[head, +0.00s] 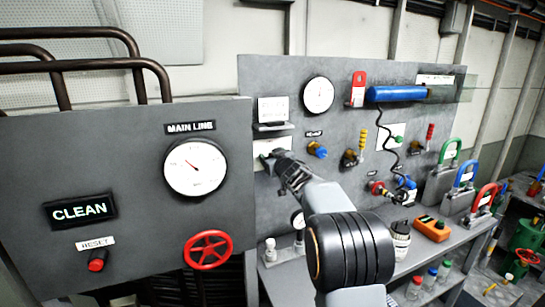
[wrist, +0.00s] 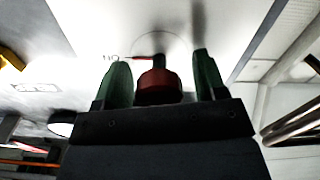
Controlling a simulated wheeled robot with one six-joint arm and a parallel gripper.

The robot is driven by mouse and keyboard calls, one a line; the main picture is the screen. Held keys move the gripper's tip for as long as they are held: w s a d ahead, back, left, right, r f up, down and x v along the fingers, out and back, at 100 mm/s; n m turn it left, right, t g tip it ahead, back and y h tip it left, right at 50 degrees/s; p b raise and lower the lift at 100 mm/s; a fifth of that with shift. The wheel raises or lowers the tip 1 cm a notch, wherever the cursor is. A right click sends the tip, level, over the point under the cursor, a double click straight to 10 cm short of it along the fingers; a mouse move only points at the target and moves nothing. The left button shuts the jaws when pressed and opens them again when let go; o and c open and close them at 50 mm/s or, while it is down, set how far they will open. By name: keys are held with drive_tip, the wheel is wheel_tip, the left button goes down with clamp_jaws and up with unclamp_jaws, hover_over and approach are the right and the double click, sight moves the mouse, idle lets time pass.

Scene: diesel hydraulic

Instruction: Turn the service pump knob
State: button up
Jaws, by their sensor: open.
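A dark red knob (wrist: 159,84) with a black stem stands on a white plate in the wrist view. A faint round dial line and a small red mark lie behind it on the plate. My gripper (wrist: 158,75) is open, with one green finger on each side of the knob. Small gaps show between the fingers and the knob, so I see no grip. In the head view my gripper (head: 274,156) is at a white plate (head: 263,146) on the grey back panel. My arm hides the knob there, and I cannot read a service pump label.
A grey front panel (head: 130,240) with a gauge (head: 195,168), a CLEAN sign (head: 80,210) and a red handwheel (head: 208,249) stands on the left. A blue valve (head: 317,149), yellow and red handles and a blue cylinder (head: 396,94) are right of my gripper.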

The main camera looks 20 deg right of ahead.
drive_tip(key=shift+c, duration=0.5)
drive_tip(key=c, duration=0.8)
drive_tip(key=shift+n, duration=0.3)
drive_tip(key=n+b, duration=0.1)
drive_tip(key=n, duration=0.2)
drive_tip(key=shift+f+n+b, duration=0.15)
drive_tip(key=shift+n+b, duration=0.15)
drive_tip(key=shift+b, duration=0.1)
drive_tip(key=n+b, duration=0.1)
drive_tip(key=n, duration=0.3)
drive_tip(key=shift+a+n+b, duration=0.1)
drive_tip(key=shift+n+b, duration=0.2)
drive_tip(key=shift+b, duration=0.05)
drive_tip(key=n+b, duration=0.1)
drive_tip(key=n, duration=0.3)
drive_tip(key=shift+f+b, duration=0.1)
drive_tip(key=shift+b, duration=0.25)
drive_tip(key=shift+n+b, duration=0.7)
drive_tip(key=shift+n, duration=1.8)
